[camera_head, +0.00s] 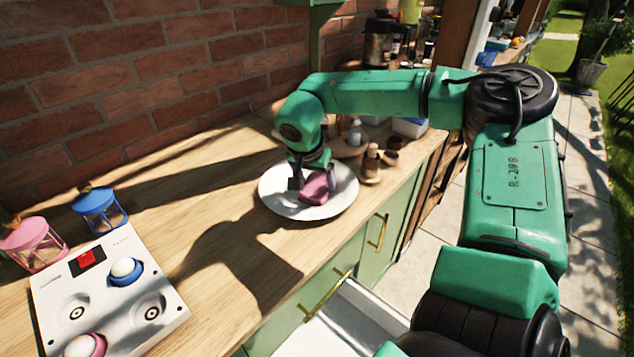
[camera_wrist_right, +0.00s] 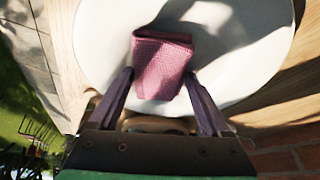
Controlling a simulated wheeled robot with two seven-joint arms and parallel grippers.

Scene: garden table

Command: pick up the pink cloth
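The pink cloth (camera_head: 316,187) lies folded on a white plate (camera_head: 281,203) on the wooden counter. It also shows in the right wrist view (camera_wrist_right: 161,62), on the plate (camera_wrist_right: 240,40). My right gripper (camera_head: 306,186) is over the plate at the cloth. In the right wrist view its two fingers (camera_wrist_right: 158,80) are spread apart, with the near part of the cloth between or just beyond their tips. I cannot tell whether they touch it. My left gripper is not in view.
A white board (camera_head: 98,298) with blue and pink round pieces lies at the front left. Pink (camera_head: 33,243) and blue (camera_head: 98,210) lantern-like holders stand behind it. Small bottles (camera_head: 371,160) stand right of the plate. A brick wall (camera_head: 130,80) backs the counter.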

